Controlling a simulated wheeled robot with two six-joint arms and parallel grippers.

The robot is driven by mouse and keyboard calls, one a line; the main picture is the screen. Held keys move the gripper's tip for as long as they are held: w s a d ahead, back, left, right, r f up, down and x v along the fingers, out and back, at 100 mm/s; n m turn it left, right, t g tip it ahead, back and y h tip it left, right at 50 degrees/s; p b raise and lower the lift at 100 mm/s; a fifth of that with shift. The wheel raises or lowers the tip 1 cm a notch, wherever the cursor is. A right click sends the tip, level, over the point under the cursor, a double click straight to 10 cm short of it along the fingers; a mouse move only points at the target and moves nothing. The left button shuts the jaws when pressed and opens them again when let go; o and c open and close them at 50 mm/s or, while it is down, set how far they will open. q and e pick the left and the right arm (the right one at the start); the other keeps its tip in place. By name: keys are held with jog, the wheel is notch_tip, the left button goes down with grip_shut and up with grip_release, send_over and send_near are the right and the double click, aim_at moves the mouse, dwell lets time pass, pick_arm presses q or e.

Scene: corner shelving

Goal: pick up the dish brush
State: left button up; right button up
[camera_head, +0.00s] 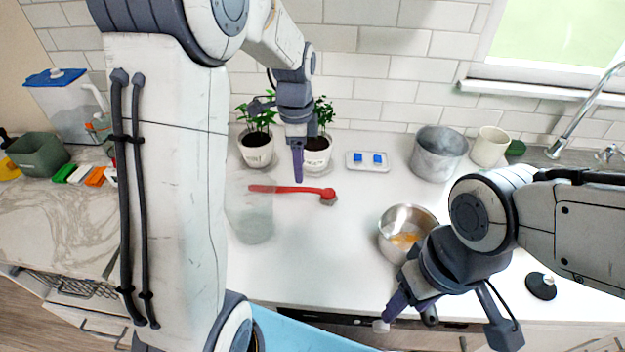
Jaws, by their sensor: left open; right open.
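The red dish brush (288,189) lies on the white counter, its handle pointing left and its head at the right end. My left gripper (278,142) is open in front of the two potted plants. One finger points down and appears just above the brush handle in the picture; I cannot tell the exact gap. Its other finger is partly lost against the left plant. My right gripper (446,328) is open and empty at the counter's front edge, below the steel bowl, away from the brush.
A clear glass container (250,212) stands by the handle's left end. A steel bowl (393,242) with orange contents, a grey pot (437,153), a cream cup (490,147) and a small tray (368,168) are to the right. Plant pots (256,158) stand behind. Counter in front is clear.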

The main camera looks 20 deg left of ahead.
pick_arm(q)
jog(key=w+a+f+m, duration=0.1)
jog(key=a+f, duration=0.1)
jog(key=a, duration=0.2)
jog(key=a+f+m+p, duration=0.1)
jog(key=a+f, duration=0.2)
jog(key=a, duration=0.2)
jog(key=w+a+f, duration=0.1)
jog(key=a+f, duration=0.2)
jog(key=a, duration=0.2)
jog(key=shift+w+a+m, duration=0.2)
jog(key=shift+w+m, duration=0.1)
jog(key=shift+m, duration=0.1)
notch_tip(320, 180, down, 5)
jog(key=shift+r+p, duration=0.15)
jog(key=shift+p, duration=1.05)
jog(key=shift+f, duration=0.5)
grip_shut()
